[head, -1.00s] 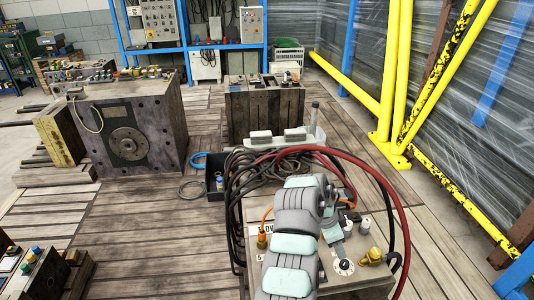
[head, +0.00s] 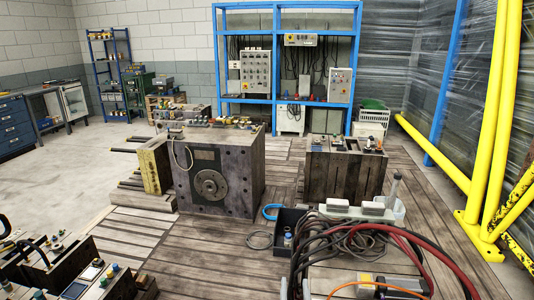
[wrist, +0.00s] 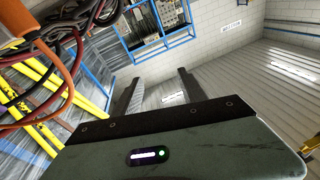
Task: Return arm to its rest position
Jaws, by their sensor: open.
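My gripper (wrist: 155,88) shows in the wrist view as two dark fingers standing well apart, with nothing between them. The head view does not show my gripper, and most of my arm is out of that frame.
Red and black hoses (head: 365,240) lie bundled over the equipment at the lower right; hoses (wrist: 50,50) also hang close at the left of the wrist view. A large mould block (head: 215,175), a second block (head: 345,170), a black bin (head: 288,240) and yellow posts (head: 495,130) stand around.

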